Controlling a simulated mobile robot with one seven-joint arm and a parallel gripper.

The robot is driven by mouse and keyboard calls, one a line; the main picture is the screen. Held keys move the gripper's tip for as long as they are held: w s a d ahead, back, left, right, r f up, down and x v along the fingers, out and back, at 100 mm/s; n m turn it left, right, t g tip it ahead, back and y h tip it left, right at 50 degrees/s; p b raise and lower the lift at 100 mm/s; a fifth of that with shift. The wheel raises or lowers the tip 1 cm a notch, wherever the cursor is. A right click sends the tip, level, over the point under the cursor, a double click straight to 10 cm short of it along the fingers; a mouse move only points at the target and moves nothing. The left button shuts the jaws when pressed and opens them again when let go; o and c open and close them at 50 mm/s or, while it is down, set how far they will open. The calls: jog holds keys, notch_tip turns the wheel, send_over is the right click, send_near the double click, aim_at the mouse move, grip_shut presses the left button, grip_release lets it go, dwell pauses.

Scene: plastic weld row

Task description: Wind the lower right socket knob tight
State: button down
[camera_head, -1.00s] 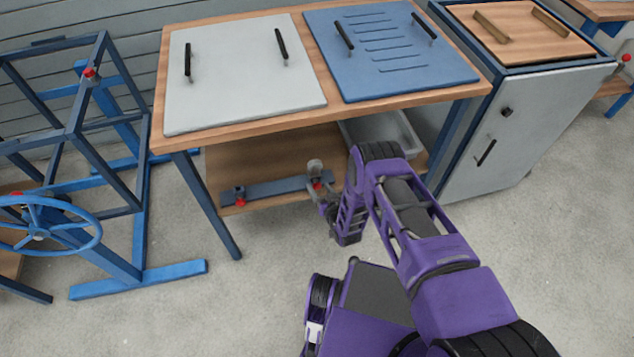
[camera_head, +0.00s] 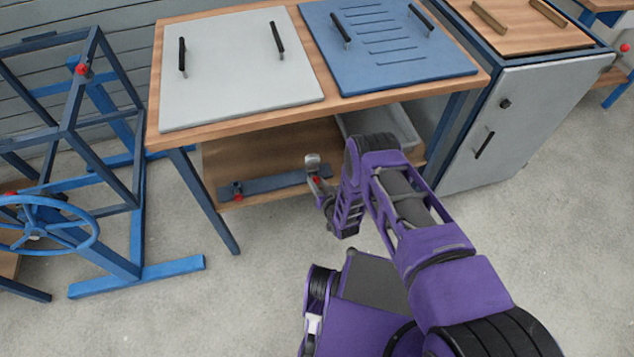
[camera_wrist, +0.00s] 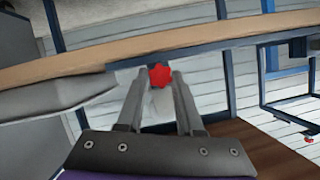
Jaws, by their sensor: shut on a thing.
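The lower right socket knob is a red lobed knob (camera_wrist: 160,76), seen between the two grey fingertips in the wrist view. My gripper (camera_wrist: 162,73) is shut on it, one finger on each side. In the head view, a small red patch of the knob (camera_head: 315,180) shows at the right end of a blue-grey bar on the lower shelf, largely hidden by my gripper (camera_head: 322,190). A second red knob (camera_head: 238,196) sits at the left end of that bar (camera_head: 275,184). I cannot tell how far the held knob is wound.
The wooden bench top (camera_head: 235,110) with grey and blue panels lies above the shelf (camera_head: 225,160). A grey tray (camera_head: 400,125) stands on the shelf at right. A blue frame with a handwheel (camera_head: 40,225) stands at left. A grey cabinet (camera_head: 530,110) stands right. Floor in front is clear.

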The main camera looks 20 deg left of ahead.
jog(key=n+t+h, duration=0.1)
jog(key=n+h, duration=0.1)
jog(key=n, duration=0.1)
jog(key=shift+a, duration=0.2)
dwell(0.3)
jog(key=shift+r, duration=0.1)
jog(key=c, duration=0.6)
grip_release()
jog(key=shift+o, duration=0.2)
jog(key=shift+s, duration=0.1)
